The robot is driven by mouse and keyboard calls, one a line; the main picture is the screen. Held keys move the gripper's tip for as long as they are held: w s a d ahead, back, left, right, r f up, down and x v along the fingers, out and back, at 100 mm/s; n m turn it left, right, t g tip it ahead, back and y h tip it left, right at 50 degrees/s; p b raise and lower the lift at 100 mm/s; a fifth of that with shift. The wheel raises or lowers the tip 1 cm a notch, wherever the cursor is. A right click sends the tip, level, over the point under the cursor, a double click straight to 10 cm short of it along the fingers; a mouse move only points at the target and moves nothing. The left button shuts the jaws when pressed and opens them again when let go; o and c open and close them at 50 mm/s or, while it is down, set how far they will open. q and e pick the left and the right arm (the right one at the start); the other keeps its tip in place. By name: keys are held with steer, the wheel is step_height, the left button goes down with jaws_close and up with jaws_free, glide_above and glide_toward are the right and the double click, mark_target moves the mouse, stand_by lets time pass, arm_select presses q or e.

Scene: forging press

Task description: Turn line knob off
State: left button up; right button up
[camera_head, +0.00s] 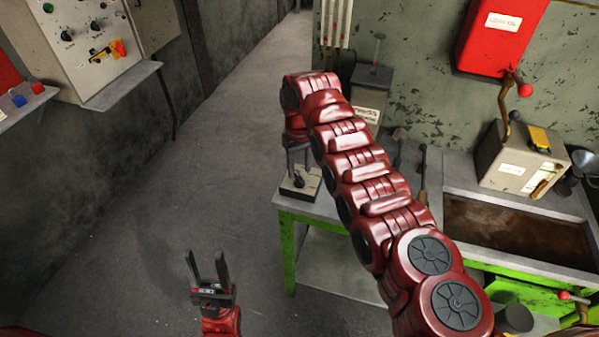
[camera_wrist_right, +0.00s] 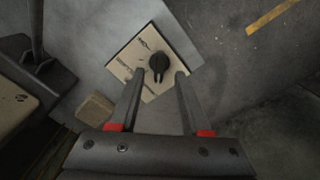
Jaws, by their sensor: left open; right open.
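A black knob (camera_wrist_right: 158,63) sits on a square cream plate (camera_wrist_right: 150,88) with dark lettering, too small to read, in the right wrist view. In the head view the plate (camera_head: 312,184) lies at the left end of the green-legged workbench, partly covered by my right gripper. My right gripper (camera_head: 298,163) points down above it. In the right wrist view my right gripper (camera_wrist_right: 158,76) is open and empty, one finger on each side of the knob in the picture. Whether the fingertips are level with the knob, I cannot tell. My left gripper (camera_head: 206,258) is open and empty over the floor.
A control panel (camera_head: 85,38) with several knobs hangs on the left wall. A red box (camera_head: 500,35) hangs at the back. The floor between is clear.

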mark_target(300, 178)
steer(key=shift+f, duration=1.75)
steer(key=shift+w, duration=0.1)
jaws_close()
